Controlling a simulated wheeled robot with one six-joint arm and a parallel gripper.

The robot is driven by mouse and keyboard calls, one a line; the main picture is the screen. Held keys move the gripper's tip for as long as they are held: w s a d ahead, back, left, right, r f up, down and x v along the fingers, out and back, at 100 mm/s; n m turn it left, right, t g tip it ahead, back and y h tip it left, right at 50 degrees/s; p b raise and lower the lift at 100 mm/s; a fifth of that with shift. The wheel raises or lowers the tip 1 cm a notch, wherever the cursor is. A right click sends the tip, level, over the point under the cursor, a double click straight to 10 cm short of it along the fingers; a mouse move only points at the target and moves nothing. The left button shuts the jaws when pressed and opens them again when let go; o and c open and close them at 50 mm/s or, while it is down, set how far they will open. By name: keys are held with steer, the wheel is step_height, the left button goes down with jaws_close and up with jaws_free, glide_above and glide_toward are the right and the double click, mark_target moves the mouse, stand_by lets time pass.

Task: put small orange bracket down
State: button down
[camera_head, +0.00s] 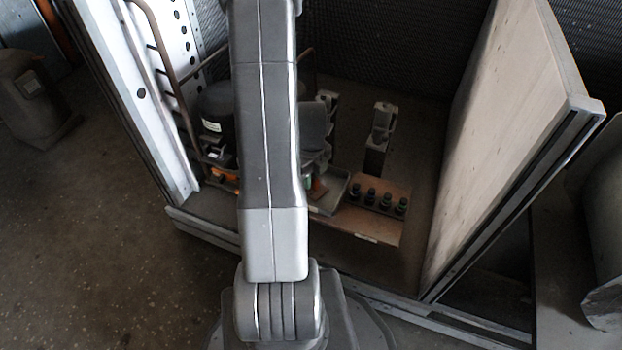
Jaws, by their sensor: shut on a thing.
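My arm runs down the middle of the view and hides much of the scene. My wrist shows just right of the arm link, and the dark end of my gripper (316,172) is partly visible below it. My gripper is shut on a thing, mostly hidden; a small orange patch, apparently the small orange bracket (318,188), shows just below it. The patch is over or beside a shallow grey tray (334,194); I cannot tell whether it touches.
A brown board (384,231) carries several dark round parts (378,198). A grey block on a post (381,130) stands behind. A black rounded housing (214,115) and another orange piece (225,178) are left of my arm. A tall panel (505,130) bounds the right.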

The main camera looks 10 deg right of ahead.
steer(key=shift+f, duration=0.15)
steer(key=c, duration=1.4)
jaws_free()
steer(key=shift+o, duration=0.2)
step_height(320, 180, up, 12)
steer(key=p, duration=0.4)
steer(key=shift+r, duration=0.2)
